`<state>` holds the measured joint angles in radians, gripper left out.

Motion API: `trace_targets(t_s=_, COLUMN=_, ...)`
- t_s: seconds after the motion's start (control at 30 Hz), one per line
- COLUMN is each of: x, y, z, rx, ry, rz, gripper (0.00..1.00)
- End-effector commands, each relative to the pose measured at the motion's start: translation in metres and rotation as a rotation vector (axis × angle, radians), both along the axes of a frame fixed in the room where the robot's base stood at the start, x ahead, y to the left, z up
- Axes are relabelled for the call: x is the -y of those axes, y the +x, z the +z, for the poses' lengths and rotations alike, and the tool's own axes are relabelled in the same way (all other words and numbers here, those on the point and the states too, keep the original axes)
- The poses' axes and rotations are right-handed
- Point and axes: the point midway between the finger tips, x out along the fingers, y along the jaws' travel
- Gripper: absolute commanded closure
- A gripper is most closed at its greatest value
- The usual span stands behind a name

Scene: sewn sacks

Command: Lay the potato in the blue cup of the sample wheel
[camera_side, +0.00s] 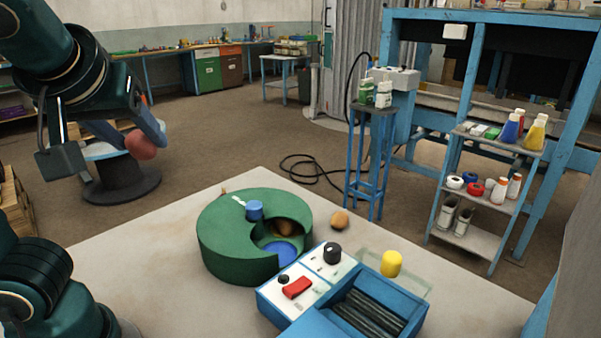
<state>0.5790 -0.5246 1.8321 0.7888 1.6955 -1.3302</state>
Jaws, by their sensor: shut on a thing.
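My gripper (134,141) is at the upper left, raised and well apart from the wheel, shut on a reddish, rounded, potato-like lump (141,147). The sample wheel is a green drum (225,235) on the pale table, with a blue knob (254,210) on top. A cut-out at its right front shows a blue cup (282,252) inside; part of the cup is hidden by the drum wall. A brown rounded thing (284,228) shows at the back of the cut-out; I cannot tell whether it lies in a cup.
A tan potato-like lump (339,220) lies on the table (160,270) right of the wheel. A blue-edged control box (303,284) with a red switch stands in front of the wheel. A yellow cylinder (391,263) stands behind the box. The table left of the wheel is clear.

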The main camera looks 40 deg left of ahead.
Motion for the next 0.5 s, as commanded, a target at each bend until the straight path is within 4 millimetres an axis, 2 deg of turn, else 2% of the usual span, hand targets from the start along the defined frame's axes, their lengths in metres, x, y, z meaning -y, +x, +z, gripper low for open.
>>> trace_targets(t_s=0.2, x=-0.015, y=-0.006, z=0.015, rx=0.002, ry=-0.001, rz=0.187, gripper=1.0)
trace_targets(t_s=0.5, x=-0.03, y=-0.012, z=0.032, rx=0.002, ry=-0.001, rz=0.366, gripper=1.0)
